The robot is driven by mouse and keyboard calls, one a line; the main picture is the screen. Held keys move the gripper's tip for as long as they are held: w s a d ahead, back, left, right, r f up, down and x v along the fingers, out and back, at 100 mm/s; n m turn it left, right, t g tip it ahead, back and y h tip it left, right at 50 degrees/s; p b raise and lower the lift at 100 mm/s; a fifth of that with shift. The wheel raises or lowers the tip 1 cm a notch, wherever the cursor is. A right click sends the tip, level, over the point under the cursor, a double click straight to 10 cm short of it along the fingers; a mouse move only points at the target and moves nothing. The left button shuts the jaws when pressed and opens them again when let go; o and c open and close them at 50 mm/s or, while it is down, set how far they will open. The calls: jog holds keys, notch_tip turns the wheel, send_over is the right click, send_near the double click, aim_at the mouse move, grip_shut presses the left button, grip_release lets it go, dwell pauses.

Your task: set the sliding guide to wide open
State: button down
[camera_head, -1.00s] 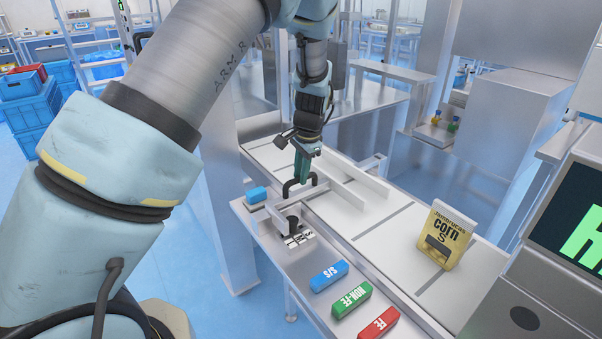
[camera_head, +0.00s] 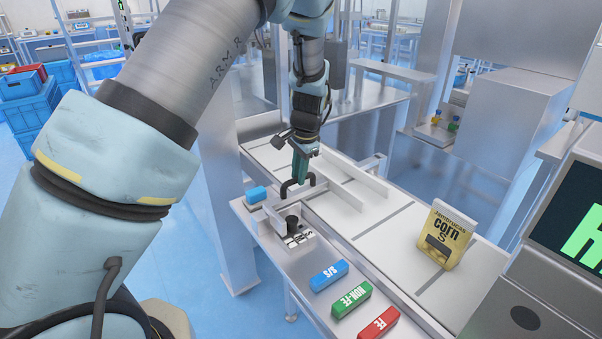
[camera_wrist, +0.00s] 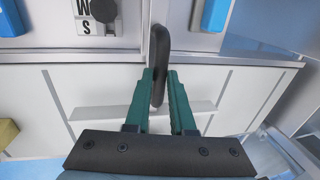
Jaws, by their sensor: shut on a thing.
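The sliding guide has a black U-shaped handle (camera_head: 297,186) at the near edge of the conveyor; it also shows in the wrist view (camera_wrist: 159,45). My gripper (camera_head: 299,176) comes down over the handle from above, and its green fingers are shut on the bar in the wrist view (camera_wrist: 161,78). Light guide rails (camera_head: 345,180) stand on the belt beyond the handle. A lettered scale plate (camera_head: 301,241) with a black knob (camera_head: 292,222) sits on the near ledge.
A yellow corn snack pouch (camera_head: 446,238) stands on the belt to the right. Blue (camera_head: 329,275), green (camera_head: 351,300) and red (camera_head: 379,324) labelled blocks lie on the near ledge. A smaller blue block (camera_head: 256,195) lies left of the scale.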

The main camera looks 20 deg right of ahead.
send_over(278, 201)
jog(key=shift+a+b, duration=0.1)
jog(key=shift+b, duration=0.35)
jog(key=c, duration=0.8)
grip_release()
jog(key=shift+o, duration=0.2)
jog(key=shift+s+r, duration=0.1)
jog(key=shift+r, duration=0.5)
notch_tip(278, 201, up, 10)
jog(key=s+b, duration=0.1)
jog(key=b, duration=0.1)
jog(key=shift+s+d+f, duration=0.25)
jog(key=shift+s, duration=0.15)
